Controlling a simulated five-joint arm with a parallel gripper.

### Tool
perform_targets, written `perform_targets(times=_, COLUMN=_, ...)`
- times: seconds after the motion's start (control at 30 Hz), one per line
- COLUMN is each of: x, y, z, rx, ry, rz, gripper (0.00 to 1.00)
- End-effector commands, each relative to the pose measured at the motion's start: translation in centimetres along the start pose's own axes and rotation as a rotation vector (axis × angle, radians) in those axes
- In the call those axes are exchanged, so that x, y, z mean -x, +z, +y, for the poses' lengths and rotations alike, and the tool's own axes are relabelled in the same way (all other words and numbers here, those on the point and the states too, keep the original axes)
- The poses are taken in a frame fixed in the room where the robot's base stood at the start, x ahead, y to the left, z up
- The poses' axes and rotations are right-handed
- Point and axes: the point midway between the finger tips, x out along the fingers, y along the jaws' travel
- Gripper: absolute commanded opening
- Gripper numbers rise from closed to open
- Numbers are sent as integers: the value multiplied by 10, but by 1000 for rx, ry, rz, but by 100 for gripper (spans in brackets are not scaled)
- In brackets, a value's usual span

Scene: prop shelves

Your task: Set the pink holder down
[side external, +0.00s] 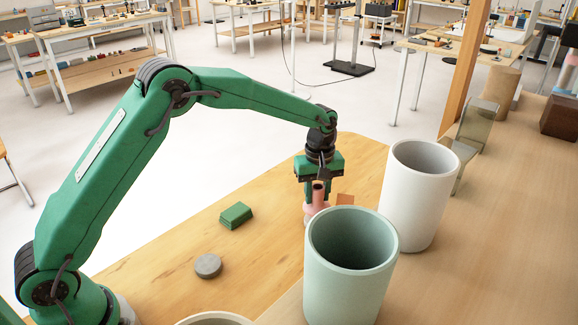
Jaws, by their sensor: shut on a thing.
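The pink holder (318,207) is in the middle of the side external view, upright, with a wider base and a narrow tube with a dark opening on top. My gripper (319,186) points down over it and is shut on its upper part. The holder's lower right is hidden behind the pale green cup, so I cannot tell whether its base touches the wooden table (170,278).
A pale green cup (345,285) and a white cup (407,210) stand close on the right. A green block (235,216) and a grey disc (208,265) lie to the left. An orange-brown piece (345,199) is just behind the holder. The table between block and holder is clear.

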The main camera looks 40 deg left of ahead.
Motion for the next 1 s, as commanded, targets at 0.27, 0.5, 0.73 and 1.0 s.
perform_targets(times=0.27, x=-31, y=0, z=0, rx=0, ry=-2, rz=-1, gripper=3)
perform_targets(times=0.5, x=-34, y=0, z=0, rx=0, ry=0, rz=0, gripper=3)
perform_targets(times=0.73, x=-37, y=0, z=0, rx=0, ry=0, rz=0, gripper=3)
perform_targets(times=1.0, x=-37, y=0, z=0, rx=0, ry=-1, rz=0, gripper=53)
